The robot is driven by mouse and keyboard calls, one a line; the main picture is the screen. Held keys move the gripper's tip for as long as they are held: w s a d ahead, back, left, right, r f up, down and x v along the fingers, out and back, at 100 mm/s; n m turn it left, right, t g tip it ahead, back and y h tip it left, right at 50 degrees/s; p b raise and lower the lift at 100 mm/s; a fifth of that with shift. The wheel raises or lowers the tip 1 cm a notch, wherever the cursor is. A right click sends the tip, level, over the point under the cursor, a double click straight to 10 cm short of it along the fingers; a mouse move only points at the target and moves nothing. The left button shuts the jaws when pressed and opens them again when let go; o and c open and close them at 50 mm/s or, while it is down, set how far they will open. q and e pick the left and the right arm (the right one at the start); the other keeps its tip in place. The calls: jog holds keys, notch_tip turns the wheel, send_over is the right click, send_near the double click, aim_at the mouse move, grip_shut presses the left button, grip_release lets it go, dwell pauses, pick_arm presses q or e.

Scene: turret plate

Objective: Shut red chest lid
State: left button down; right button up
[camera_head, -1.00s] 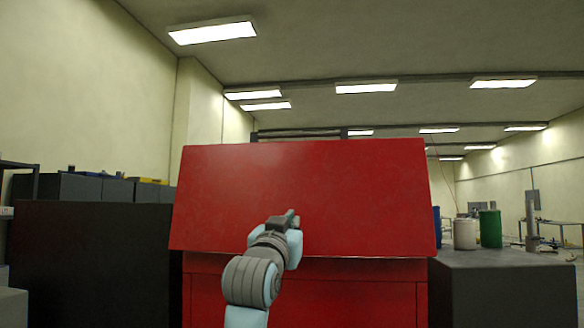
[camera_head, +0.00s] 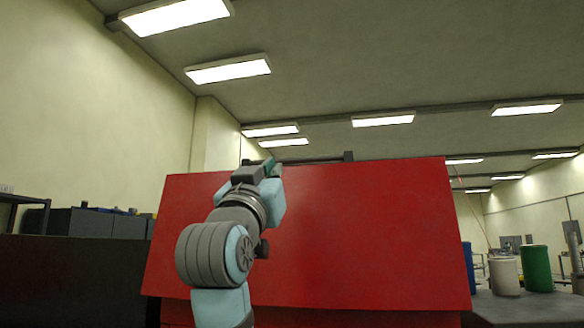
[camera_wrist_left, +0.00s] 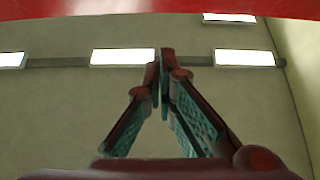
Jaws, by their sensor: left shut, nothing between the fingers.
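The red chest lid (camera_head: 360,230) fills the middle of the head view as a broad, sloping panel. Its lower edge overhangs the red chest front (camera_head: 350,318), which shows only as a strip. How far the lid stands open I cannot tell. My left gripper (camera_head: 270,168) is in front of the lid's upper left part, near its top edge; contact is not clear. In the left wrist view its fingers (camera_wrist_left: 161,62) meet at the tips with nothing between them, and a red surface (camera_wrist_left: 160,8) crosses the top. My right gripper is not in view.
A dark cabinet (camera_head: 75,280) stands left of the chest. At right, a dark surface (camera_head: 525,310) holds a white drum (camera_head: 504,276) and a green drum (camera_head: 537,268). A dark rail (camera_head: 310,159) shows behind the lid's top edge.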

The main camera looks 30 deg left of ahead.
pick_arm(q)
jog(key=w+a+f+p+x, duration=0.1)
jog(key=p+x, duration=0.4)
jog(key=x, duration=0.5)
jog(key=shift+w+a+f, duration=0.15)
jog(key=shift+w+f, duration=0.05)
jog(key=shift+f, duration=0.05)
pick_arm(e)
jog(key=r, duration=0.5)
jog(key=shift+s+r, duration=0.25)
pick_arm(q)
jog(key=shift+w+r, duration=0.1)
jog(key=shift+w, duration=0.05)
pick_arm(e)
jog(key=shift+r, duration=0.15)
